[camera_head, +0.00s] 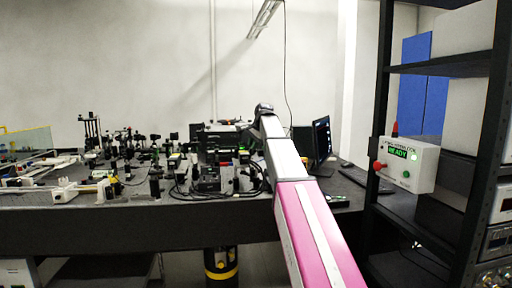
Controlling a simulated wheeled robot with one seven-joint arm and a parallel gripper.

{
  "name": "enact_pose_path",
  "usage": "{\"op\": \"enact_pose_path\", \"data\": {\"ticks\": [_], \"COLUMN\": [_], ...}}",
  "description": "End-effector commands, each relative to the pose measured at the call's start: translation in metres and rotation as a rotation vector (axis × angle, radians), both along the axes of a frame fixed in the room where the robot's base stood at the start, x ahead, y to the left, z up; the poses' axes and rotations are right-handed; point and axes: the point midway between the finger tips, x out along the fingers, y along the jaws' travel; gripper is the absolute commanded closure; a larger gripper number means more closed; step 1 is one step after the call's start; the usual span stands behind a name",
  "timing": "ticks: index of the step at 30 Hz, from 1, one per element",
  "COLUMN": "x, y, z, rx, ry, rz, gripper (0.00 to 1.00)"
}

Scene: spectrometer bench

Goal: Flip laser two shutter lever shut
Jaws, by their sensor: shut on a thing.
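My arm reaches from the lower right up to a dark joint above the back of the bench, and past that joint it is lost against the equipment. My gripper cannot be made out in this view. A crowd of small dark optics parts (120,150) stands on the dark optical bench (130,222). A cluster of larger black units (208,172) stands just left of my arm. The laser two shutter lever is too small or hidden, and I cannot tell which part it is or how it stands.
A white interlock box (423,170) with a green "READY" display, a red button and a red beacon is at the right by a black shelf rack (480,130). A monitor (321,138) stands right of my arm. A black cylinder with a yellow band (221,272) is below the bench.

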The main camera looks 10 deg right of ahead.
Motion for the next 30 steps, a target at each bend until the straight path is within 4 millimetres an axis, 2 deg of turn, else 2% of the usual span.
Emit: {"op": "enact_pose_path", "data": {"ticks": [1,15,22,30], "x": [-0.002,-0.002,-0.002,-0.003], "y": [0.006,0.028,0.035,0.038], "z": [0.001,0.008,0.007,0.007], "rx": [-0.043,-0.444,-0.565,-0.629], "ry": [0.004,0.006,0.006,0.008], "rz": [0.005,0.005,0.004,0.004], "gripper": [1.0,1.0,1.0,1.0]}}
